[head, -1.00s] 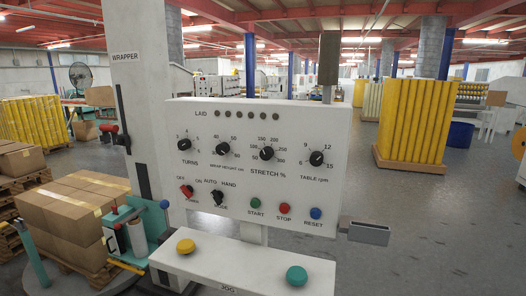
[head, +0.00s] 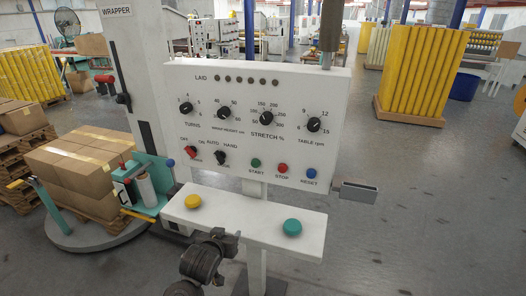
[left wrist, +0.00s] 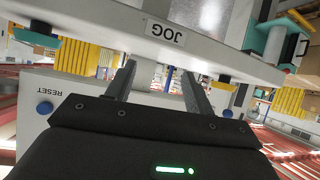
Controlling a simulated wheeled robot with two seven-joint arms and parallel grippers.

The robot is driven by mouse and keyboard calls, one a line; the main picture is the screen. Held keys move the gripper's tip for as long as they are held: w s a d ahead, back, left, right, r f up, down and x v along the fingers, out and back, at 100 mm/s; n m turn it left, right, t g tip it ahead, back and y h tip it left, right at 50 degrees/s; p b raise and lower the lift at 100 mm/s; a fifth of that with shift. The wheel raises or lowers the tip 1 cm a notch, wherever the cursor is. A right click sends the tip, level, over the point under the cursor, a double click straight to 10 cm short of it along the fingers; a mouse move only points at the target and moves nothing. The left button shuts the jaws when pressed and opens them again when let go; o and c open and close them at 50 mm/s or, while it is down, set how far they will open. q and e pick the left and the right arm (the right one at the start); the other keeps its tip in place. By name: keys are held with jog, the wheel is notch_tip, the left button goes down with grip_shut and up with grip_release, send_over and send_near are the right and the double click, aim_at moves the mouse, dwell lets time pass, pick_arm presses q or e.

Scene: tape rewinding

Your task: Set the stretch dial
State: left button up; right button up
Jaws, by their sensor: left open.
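The stretch dial (head: 266,118) is a round black knob with a pale pointer mark, above the STRETCH % label on the white control panel (head: 330,95). Its exact setting is too small to read. My left gripper (head: 228,238) is dark and sits low in the head view, in front of and below the jog shelf, well apart from the dial. In the left wrist view my left gripper (left wrist: 160,78) shows two fingers spread with nothing between them. That view is upside down, with the JOG shelf (left wrist: 110,22) and the blue RESET button (left wrist: 44,108) close by. My right gripper does not show.
The jog shelf (head: 245,212) juts out below the panel with a yellow button (head: 193,201) and a green button (head: 291,227). Other knobs flank the dial: wrap height (head: 223,113) and table rpm (head: 313,124). A grey metal holder (head: 354,191) sticks out at the right.

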pick_arm(q)
jog(key=w+d+r+t+h, duration=0.1)
jog(key=w+d+r+t, duration=0.1)
jog(key=r, duration=0.7)
jog(key=w+d+r+t+h, duration=0.1)
jog(key=w+d+r, duration=0.15)
jog(key=r, duration=0.65)
jog(key=t+h+p, duration=0.1)
jog(key=t, duration=0.1)
send_near(265, 120)
jog(key=shift+m, duration=0.4)
jog(key=p+x, duration=0.4)
jog(key=x, duration=0.3)
jog(key=shift+w+p, duration=0.1)
jog(key=shift+p, duration=0.2)
jog(key=shift+w+d+f, duration=0.1)
jog(key=shift+w+d, duration=0.1)
jog(key=shift+w, duration=0.35)
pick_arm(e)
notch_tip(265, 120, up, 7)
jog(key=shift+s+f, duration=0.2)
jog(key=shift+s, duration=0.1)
pick_arm(q)
jog(key=c, duration=1)
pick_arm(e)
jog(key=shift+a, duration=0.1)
